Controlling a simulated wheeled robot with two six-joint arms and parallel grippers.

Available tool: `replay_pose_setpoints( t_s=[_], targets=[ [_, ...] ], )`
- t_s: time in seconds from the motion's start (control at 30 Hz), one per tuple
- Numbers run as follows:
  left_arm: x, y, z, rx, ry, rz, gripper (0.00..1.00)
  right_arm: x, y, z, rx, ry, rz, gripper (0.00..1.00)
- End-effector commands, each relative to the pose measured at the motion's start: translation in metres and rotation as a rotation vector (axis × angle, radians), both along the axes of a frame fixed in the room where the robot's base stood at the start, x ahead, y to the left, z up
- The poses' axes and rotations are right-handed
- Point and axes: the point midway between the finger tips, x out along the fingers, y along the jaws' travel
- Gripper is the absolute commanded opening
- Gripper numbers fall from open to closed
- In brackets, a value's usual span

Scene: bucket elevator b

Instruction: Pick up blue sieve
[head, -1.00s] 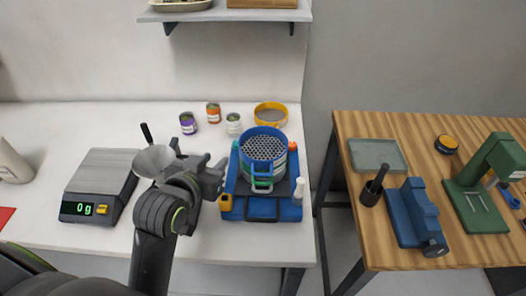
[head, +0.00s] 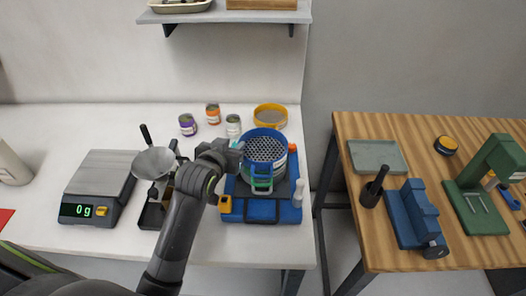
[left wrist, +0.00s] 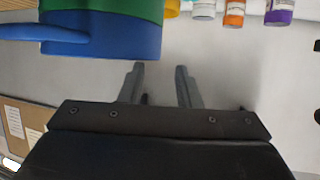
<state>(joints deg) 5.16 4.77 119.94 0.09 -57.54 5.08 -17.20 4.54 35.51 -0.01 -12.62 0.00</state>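The blue sieve (head: 264,134) is a round blue ring with a dark mesh and a front handle. It sits on top of a stack above a green sieve (head: 262,184) on a blue shaker base (head: 248,210). In the left wrist view the blue sieve (left wrist: 100,44) and its handle (left wrist: 38,32) show at upper left, with green beside the blue. My left gripper (head: 238,150) is just left of the blue sieve at about its height. In the left wrist view its two fingers (left wrist: 158,78) are apart with nothing between them. My right gripper is not in view.
An orange sieve (head: 271,117) and small jars (head: 233,126) stand behind the stack. A white bottle (head: 298,193) stands at its right. A scale (head: 100,185) and a metal funnel (head: 153,162) are to the left. A wooden table (head: 330,150) with tools is across a gap.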

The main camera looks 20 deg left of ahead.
Motion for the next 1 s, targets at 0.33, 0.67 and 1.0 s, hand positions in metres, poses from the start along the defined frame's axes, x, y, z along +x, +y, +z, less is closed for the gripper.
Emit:
replay_pose_setpoints(
  t_s=[0.33,0.67,1.0],
  targets=[
    [0.036,-0.004,-0.011,0.0,0.001,-0.001,0.3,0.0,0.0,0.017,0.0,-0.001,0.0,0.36],
    [0.047,-0.003,-0.017,-0.001,0.0,0.0,0.3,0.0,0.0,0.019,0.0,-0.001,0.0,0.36],
    [0.046,-0.003,-0.017,-0.001,0.0,0.0,0.0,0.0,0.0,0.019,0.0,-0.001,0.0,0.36]
  ],
)
